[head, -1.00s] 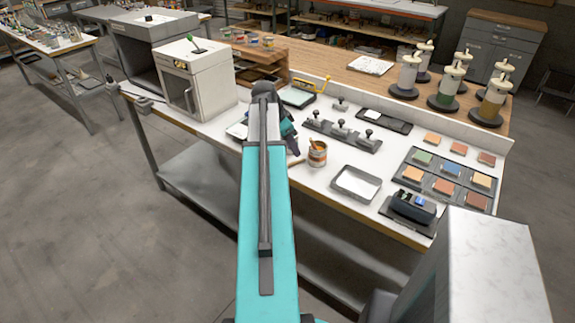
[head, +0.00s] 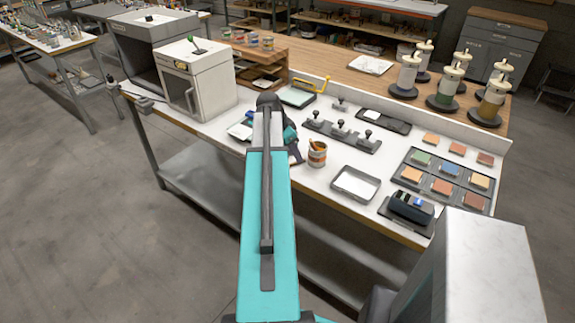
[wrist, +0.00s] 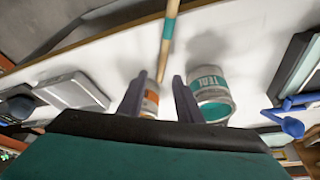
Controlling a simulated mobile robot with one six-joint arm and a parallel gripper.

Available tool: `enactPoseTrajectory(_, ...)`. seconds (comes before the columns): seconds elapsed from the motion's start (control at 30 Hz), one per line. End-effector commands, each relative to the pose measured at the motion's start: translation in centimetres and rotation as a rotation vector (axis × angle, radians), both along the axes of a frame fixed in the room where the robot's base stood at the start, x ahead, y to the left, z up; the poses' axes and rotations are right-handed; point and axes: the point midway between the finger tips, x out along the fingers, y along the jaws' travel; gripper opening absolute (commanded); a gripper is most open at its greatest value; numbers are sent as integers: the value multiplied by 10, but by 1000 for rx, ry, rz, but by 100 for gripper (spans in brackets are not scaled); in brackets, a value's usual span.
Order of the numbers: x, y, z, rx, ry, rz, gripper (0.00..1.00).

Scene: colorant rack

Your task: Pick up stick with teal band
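The wooden stick with a teal band (wrist: 168,29) shows at the top middle of the wrist view. Its lower end is in line with the gap between my fingertips. My gripper (wrist: 157,82) is open, and I see no contact with the stick. A can with a TEAL label (wrist: 210,85) is just right of the right finger. A can with an orange label (wrist: 150,103) shows between the fingers, partly hidden. In the head view, the orange-labelled can (head: 317,153) stands right of my gripper (head: 293,152). My arm hides the banded stick and the teal can there.
A metal tray (head: 356,184) and a rack of colour tiles (head: 447,178) lie to the right on the white bench. A stamp-like holder (head: 342,136) is behind the cans. A white oven-like box (head: 196,80) stands at the left.

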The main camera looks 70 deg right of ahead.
Motion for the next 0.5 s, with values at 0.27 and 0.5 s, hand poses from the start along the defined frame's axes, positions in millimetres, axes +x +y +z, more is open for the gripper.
enactPoseTrajectory(0.27, -5, -7, -19, 1, 1, 0, 32)
enactPoseTrajectory(0.5, -7, -9, -28, 0, 0, -1, 32)
